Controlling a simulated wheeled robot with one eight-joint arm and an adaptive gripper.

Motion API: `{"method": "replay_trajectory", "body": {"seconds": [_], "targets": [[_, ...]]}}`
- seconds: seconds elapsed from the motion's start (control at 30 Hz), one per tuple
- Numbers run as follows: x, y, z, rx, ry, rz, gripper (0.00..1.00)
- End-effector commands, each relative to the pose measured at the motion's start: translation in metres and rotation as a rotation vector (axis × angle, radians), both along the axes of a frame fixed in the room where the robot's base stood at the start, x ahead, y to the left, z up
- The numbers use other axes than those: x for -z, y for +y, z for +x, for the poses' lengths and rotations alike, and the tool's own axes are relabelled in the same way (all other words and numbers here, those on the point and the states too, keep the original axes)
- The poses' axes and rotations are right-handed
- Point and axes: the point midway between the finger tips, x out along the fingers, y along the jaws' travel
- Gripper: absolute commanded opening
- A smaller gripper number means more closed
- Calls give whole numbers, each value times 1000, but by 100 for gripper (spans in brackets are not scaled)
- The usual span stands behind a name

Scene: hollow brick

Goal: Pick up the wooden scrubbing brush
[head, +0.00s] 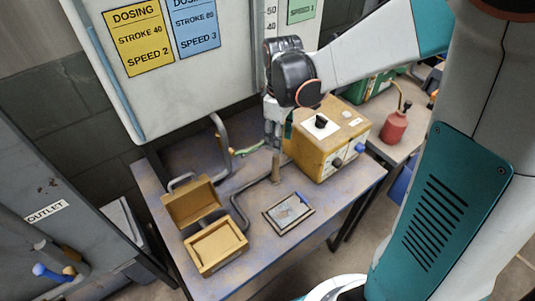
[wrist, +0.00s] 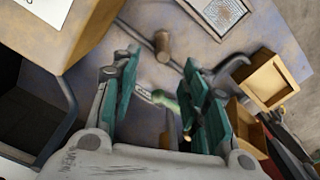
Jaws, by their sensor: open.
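My gripper (head: 277,138) is open above the back of the workbench, beside the yellow control box. In the wrist view its green-padded fingers (wrist: 162,64) stand wide apart with nothing held between them. A small pale, green-ended item (wrist: 156,98) lies below the gap between the fingers; it also shows left of the gripper in the head view (head: 246,151). It may be the scrubbing brush, but I cannot tell for sure. A short brown wooden cylinder (head: 276,168) stands just below the gripper; it also shows beyond the fingertips in the wrist view (wrist: 162,46).
The yellow control box (head: 322,150) stands close on the right. A bent dark pipe (head: 240,205) runs along the bench. An open wooden box (head: 213,246) and a framed plate (head: 289,213) lie nearer the front. A grey cabinet (head: 185,70) hangs behind. A red bottle (head: 394,127) stands farther right.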

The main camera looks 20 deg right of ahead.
Motion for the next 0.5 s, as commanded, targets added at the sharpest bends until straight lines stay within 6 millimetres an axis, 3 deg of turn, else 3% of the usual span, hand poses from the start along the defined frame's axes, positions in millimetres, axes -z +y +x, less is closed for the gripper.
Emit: {"method": "replay_trajectory", "body": {"seconds": [0.23,0.5], "targets": [[51,0,0,1,-1,0,42],[73,1,0,1,-1,0,42]]}}
